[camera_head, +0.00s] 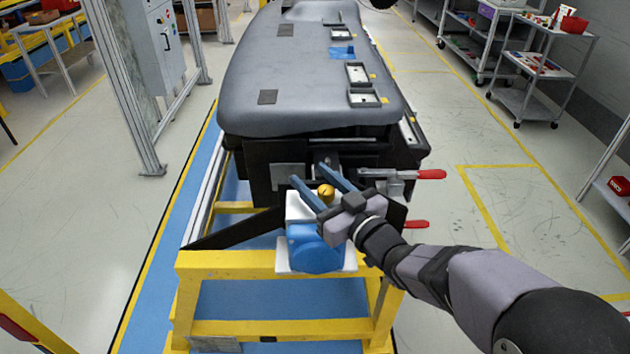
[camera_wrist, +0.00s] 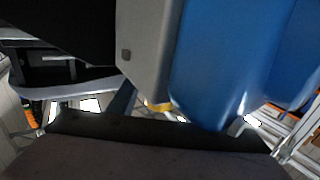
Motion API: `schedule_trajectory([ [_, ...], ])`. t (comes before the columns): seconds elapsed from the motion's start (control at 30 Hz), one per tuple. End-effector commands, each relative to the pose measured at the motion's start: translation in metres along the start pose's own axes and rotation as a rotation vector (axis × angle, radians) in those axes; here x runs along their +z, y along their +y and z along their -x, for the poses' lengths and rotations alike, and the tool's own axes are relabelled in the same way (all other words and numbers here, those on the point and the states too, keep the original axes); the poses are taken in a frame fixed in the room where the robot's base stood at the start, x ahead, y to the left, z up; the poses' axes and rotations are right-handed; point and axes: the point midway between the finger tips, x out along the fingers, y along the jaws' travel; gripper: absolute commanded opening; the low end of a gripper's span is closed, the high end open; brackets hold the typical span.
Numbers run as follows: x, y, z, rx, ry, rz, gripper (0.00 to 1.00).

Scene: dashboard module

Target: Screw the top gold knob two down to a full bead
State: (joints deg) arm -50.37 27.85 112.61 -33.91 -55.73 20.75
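A gold knob (camera_head: 326,193) shows in the head view at the top of a white and blue unit (camera_head: 318,255) on the front of the yellow stand. My gripper (camera_head: 309,174) has its two long blue-grey fingers spread apart, one on each side of the knob in the picture. I cannot tell whether either finger touches the knob or passes above it. No bead can be made out. In the wrist view, the blue unit (camera_wrist: 215,60) and its pale block fill the upper middle; a small gold-yellow patch there cannot be identified for sure.
The grey dashboard panel (camera_head: 305,75) lies behind the unit. Red-handled clamps (camera_head: 430,174) stick out to the right, close to my wrist. The yellow stand (camera_head: 230,265) is below. Floor on the right is open, with tool carts (camera_head: 535,70) farther back.

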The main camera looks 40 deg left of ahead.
Motion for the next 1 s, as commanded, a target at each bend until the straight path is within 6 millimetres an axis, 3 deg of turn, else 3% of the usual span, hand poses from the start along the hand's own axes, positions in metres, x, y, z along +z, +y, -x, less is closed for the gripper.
schedule_trajectory([
  [0.37,0.002,0.001,0.006,0.0,-0.001,0.0,0.45],
  [0.8,0.001,0.001,0.06,0.002,0.0,0.0,0.45],
  [1.0,0.001,0.0,0.072,0.0,0.0,0.0,0.45],
])
